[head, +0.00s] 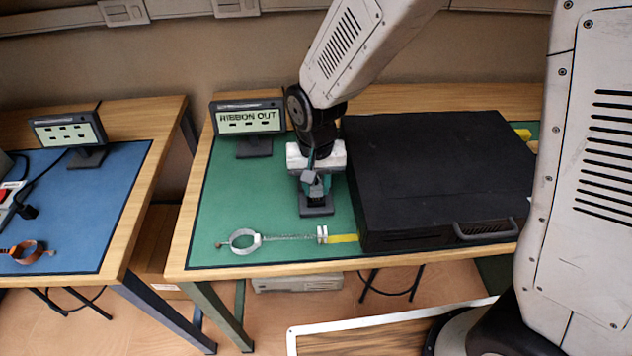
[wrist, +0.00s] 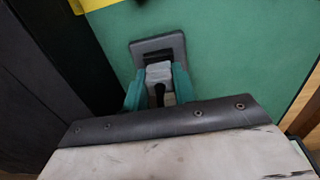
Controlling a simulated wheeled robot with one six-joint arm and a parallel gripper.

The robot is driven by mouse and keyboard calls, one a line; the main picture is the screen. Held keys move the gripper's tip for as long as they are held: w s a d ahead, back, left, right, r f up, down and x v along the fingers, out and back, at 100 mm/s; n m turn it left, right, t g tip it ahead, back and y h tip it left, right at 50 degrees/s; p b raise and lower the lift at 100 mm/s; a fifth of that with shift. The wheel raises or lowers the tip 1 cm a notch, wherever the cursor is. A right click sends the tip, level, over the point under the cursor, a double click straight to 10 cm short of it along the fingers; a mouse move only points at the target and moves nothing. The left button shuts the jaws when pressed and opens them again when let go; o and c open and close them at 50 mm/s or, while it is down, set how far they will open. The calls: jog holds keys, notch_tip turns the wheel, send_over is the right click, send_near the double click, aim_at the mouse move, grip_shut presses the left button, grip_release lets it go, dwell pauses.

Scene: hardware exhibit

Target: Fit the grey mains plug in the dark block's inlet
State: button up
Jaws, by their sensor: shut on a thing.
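The dark block (head: 317,210) stands on the green mat, left of the black case. In the wrist view the block (wrist: 143,48) shows a dark inlet slot in its top. My gripper (head: 316,190) points down over the block. In the wrist view its teal fingers are shut on the light grey mains plug (wrist: 158,72), with a dark cord at its near end. The plug's far end is at the dark slot. I cannot tell whether it is above the inlet or partly in it, as the fingers and plug hide the contact.
A large black case (head: 430,170) stands close to the right of my gripper. A sign reading "RIBBON OUT" (head: 248,120) is behind left. A ring with a chain (head: 243,241) and a yellow strip (head: 343,239) lie in front. The mat's left side is clear.

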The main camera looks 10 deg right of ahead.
jog(key=shift+f, duration=0.9)
dwell(0.8)
jog(key=o, duration=0.8)
jog(key=shift+o, duration=0.2)
jog(key=o, duration=0.3)
jog(key=shift+o, duration=0.2)
jog(key=shift+r, duration=0.65)
jog(key=shift+r, duration=3)
